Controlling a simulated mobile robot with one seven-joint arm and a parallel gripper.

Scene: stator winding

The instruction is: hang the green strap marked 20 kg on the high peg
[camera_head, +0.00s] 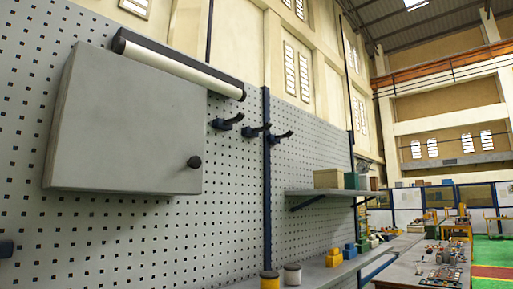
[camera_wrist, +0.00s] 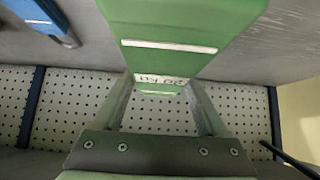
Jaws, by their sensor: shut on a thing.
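The green strap (camera_wrist: 185,25) fills the upper middle of the wrist view. It has a pale stripe and a small white label whose upside-down marking looks like "20 kg". My gripper (camera_wrist: 160,86) is shut on the green strap, with one finger on each side of it. The strap's far end is out of the frame. In the head view three dark pegs stick out of the pegboard in a row: a left peg (camera_head: 228,121), a middle peg (camera_head: 256,130) and a right peg (camera_head: 282,136). All three look empty. Neither gripper nor strap shows in the head view.
A grey cabinet (camera_head: 125,125) with a black knob juts from the pegboard (camera_head: 225,215), under a tube lamp (camera_head: 180,63). A shelf (camera_head: 335,192) with boxes is right of the pegs. In the wrist view a blue item (camera_wrist: 38,14) lies on a grey surface (camera_wrist: 85,38).

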